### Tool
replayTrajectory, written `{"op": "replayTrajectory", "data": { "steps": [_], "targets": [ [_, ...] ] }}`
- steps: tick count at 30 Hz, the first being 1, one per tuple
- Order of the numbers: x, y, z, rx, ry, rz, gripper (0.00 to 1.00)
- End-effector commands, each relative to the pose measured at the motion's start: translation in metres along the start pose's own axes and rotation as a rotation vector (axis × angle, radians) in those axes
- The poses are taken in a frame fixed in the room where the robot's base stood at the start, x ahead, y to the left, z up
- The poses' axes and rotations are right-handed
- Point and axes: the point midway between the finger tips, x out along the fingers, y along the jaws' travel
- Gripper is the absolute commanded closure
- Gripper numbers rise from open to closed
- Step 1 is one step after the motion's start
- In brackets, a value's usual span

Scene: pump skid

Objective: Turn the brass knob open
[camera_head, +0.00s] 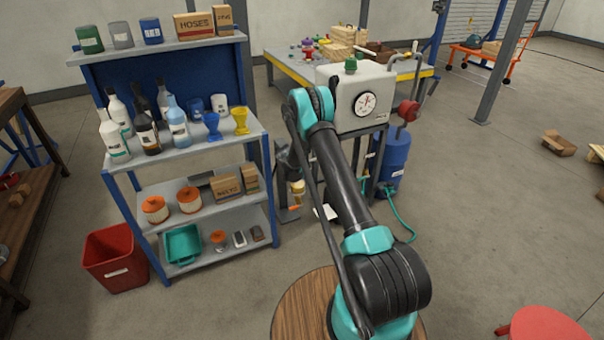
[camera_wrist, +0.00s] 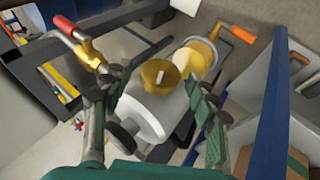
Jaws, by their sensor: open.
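The brass knob (camera_wrist: 160,77) is a round gold cap with a pale mark across its face. It sits on a white-grey rounded body (camera_wrist: 158,108) in the wrist view. My gripper (camera_wrist: 154,82) is open, with one dark green finger left of the knob and the other right of it. I see gaps between the fingers and the knob, and cannot tell the depth between them. In the head view my arm reaches toward the skid (camera_head: 360,90), and my gripper is mostly hidden there. I cannot make out the knob in that view.
In the wrist view, a red-handled brass valve (camera_wrist: 80,40) stands upper left, and an orange handle (camera_wrist: 237,33) upper right. A brass cylinder (camera_wrist: 203,57) lies behind the knob. A blue post (camera_wrist: 273,110) is at right. In the head view, a loaded shelf (camera_head: 190,205) stands left of the skid.

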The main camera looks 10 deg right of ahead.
Motion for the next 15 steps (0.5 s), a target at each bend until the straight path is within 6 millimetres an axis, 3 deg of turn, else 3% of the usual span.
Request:
{"op": "replayTrajectory", "data": {
  "steps": [15],
  "targets": [
    [-0.090, -0.001, 0.000, -0.002, 0.000, -0.001, 0.41]
  ]
}}
